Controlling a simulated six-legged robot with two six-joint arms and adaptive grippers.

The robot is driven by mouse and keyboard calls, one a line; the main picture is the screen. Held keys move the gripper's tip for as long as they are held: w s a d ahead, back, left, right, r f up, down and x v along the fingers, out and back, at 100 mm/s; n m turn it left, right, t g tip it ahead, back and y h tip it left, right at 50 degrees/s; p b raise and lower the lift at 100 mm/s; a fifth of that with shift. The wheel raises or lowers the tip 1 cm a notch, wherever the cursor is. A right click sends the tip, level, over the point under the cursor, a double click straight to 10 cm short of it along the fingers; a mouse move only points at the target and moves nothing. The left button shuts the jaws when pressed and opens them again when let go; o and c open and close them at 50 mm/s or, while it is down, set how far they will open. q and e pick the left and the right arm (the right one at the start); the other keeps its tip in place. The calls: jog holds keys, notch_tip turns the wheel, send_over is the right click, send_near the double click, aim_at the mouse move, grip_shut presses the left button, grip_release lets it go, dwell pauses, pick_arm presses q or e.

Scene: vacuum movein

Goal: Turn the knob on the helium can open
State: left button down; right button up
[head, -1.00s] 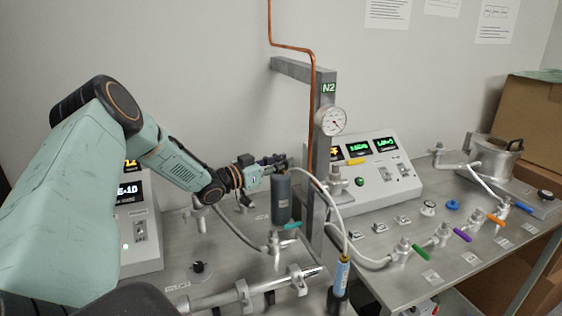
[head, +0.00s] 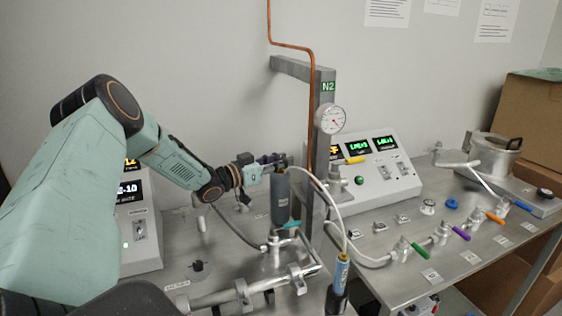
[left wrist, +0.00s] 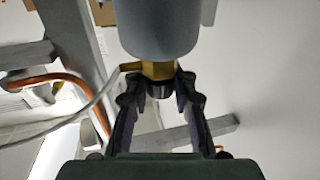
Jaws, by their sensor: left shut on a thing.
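The grey helium can (head: 281,203) stands upright left of the metal post in the head view. Its rounded grey end also shows at the top of the left wrist view (left wrist: 160,30), with a brass fitting (left wrist: 158,70) and a small dark knob (left wrist: 160,90). My left gripper (head: 279,161) is at the top of the can in the head view. In the left wrist view its two fingers (left wrist: 160,86) are on either side of the knob, shut on it. The fingers hide part of the knob, so its turn angle cannot be told. My right gripper is not in view.
A thin pale hose (head: 335,205) runs down beside the post (head: 326,120), which carries a round gauge (head: 333,120) and copper pipe (head: 312,95). Control boxes (head: 376,172) and valves with coloured handles (head: 461,234) fill the benches.

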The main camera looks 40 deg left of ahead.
aim_at(280, 157)
pick_arm(q)
jog(key=shift+a, duration=0.1)
jog(key=c, duration=1.1)
grip_release()
jog(key=shift+s, duration=0.15)
jog(key=shift+r, duration=5.05)
